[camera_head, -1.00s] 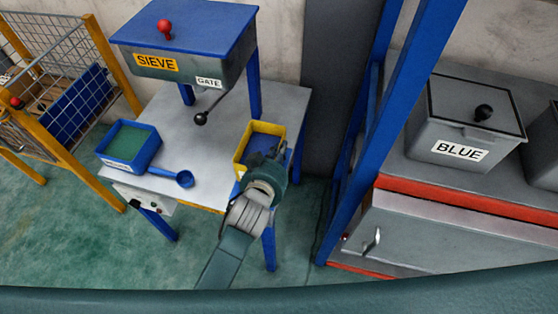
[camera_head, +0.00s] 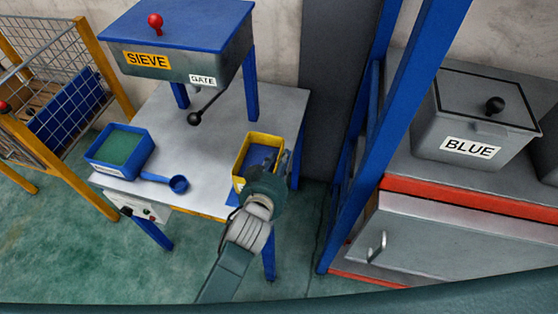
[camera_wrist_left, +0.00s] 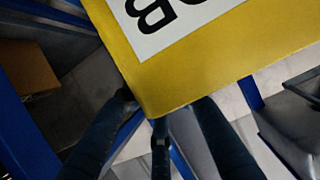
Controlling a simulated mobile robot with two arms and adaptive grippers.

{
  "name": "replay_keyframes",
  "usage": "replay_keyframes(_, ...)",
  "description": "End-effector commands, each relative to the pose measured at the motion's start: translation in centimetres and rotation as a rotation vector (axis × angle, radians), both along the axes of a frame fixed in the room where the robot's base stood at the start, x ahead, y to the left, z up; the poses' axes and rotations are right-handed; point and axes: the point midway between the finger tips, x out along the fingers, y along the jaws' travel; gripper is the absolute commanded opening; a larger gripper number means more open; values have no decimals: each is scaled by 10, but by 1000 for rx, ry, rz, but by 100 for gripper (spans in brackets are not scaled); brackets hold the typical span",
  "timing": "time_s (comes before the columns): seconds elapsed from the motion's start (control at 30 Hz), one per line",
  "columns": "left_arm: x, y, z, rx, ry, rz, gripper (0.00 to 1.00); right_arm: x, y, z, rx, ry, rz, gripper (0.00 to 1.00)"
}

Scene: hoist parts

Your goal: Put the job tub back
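The job tub is a yellow open tub (camera_head: 240,163) with a blue inside, standing at the front right of the sieve table in the head view. My left gripper (camera_head: 284,165) is at its near right side and hides part of it. In the left wrist view the yellow tub (camera_wrist_left: 230,62) fills the upper part, its label showing upside down with only its last letters. My left gripper's dark fingers (camera_wrist_left: 163,100) are spread apart, with the tub's lower corner between their tips. I cannot tell whether they touch it. My right gripper is in neither view.
The sieve (camera_head: 190,72) stands over the table (camera_head: 205,140). A blue upright (camera_head: 400,130) and a grey bin marked BLUE (camera_head: 430,130) stand on the right.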

Motion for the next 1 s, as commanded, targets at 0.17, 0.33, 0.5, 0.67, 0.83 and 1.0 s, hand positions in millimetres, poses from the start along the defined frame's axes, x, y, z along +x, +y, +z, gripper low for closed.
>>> replay_keyframes(0.17, -3, 1, 1, 0, 0, 0, 26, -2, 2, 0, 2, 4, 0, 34)
replay_keyframes(0.33, -24, 8, 10, -1, 1, 0, 26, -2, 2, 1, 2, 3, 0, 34)
replay_keyframes(0.5, -58, 18, 25, -1, 0, -1, 26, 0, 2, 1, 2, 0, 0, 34)
replay_keyframes(0.67, -84, 27, 36, -1, 1, 0, 26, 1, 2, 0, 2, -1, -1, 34)
replay_keyframes(0.83, -101, 32, 44, 0, 0, 0, 26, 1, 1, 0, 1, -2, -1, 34)
replay_keyframes(1.0, -106, 34, 47, 1, -1, 0, 26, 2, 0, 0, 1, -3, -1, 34)
